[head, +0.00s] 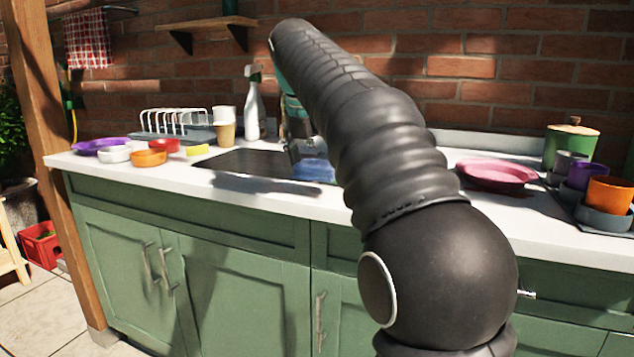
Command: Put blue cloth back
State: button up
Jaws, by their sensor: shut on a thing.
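The blue cloth (314,170) shows as a small blue patch at the right part of the dark sink area in the counter. My gripper (308,152) points down right above it, partly hidden behind my own arm. The gripper is shut on the blue cloth, though the fingertips are small and hard to make out. I cannot tell whether the cloth touches the surface below it.
On the left of the white counter (120,171) stand several coloured bowls, a yellow sponge (196,150), a dish rack (175,124), cups (225,130) and a spray bottle (254,108). A pink plate (497,173), a green pot (571,143) and more bowls stand right. A brick wall closes the back.

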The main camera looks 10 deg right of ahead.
aim_at(317, 180)
jog(key=shift+f+b, duration=0.7)
jog(key=shift+f, duration=1.25)
jog(key=shift+f, duration=0.1)
jog(key=o, duration=0.8)
jog(key=p+v, duration=0.2)
jog(key=v, duration=1)
jog(key=shift+w, duration=0.1)
